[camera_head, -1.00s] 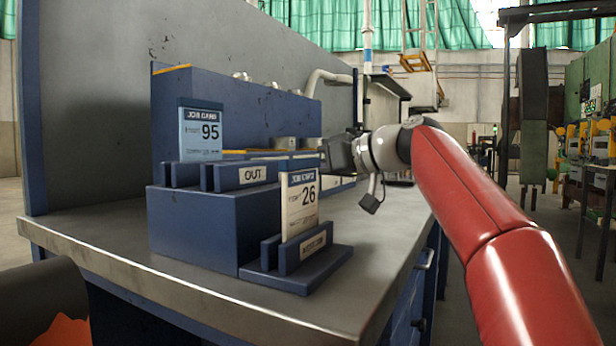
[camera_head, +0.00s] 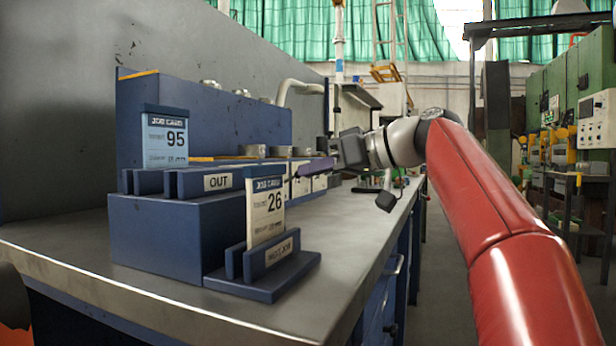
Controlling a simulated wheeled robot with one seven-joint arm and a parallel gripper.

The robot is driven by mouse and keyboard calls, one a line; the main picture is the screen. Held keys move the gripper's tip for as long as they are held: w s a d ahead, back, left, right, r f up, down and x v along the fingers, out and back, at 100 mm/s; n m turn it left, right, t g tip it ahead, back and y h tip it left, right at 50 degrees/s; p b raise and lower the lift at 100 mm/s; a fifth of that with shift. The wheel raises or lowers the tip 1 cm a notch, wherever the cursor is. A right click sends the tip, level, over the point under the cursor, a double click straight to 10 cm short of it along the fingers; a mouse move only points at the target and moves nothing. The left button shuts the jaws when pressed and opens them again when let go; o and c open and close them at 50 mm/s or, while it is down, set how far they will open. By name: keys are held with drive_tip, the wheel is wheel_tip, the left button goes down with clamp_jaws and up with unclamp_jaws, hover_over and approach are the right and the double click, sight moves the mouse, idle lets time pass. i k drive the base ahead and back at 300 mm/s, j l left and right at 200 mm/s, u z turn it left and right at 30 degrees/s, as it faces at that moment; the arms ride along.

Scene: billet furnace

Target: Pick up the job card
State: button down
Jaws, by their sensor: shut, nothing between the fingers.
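A white job card (camera_head: 265,212) marked 26 stands upright, leaning slightly, in a small blue holder (camera_head: 262,290) at the front of the bench. A light blue job card (camera_head: 167,140) marked 95 stands in the slotted top of a blue block (camera_head: 155,235) labelled OUT, behind and to the left. My gripper (camera_head: 305,170) is shut and empty. It is above the bench, to the right of and beyond both cards, apart from them, with its purplish fingers pointing left. Its fingertips are small and partly merge with the things behind.
The steel bench top (camera_head: 130,295) is clear in front of the holder and to its right. A blue rack with metal cylinders (camera_head: 253,150) stands behind the cards, against a grey panel (camera_head: 60,110). Green machinery (camera_head: 562,90) stands far right across an open aisle.

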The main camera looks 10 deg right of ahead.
sight(264, 184)
drive_tip(key=k+l, duration=0.2)
drive_tip(key=l, duration=0.2)
drive_tip(key=k+l, duration=0.2)
drive_tip(key=l, duration=0.2)
drive_tip(key=k+l, duration=0.2)
drive_tip(key=l, duration=0.2)
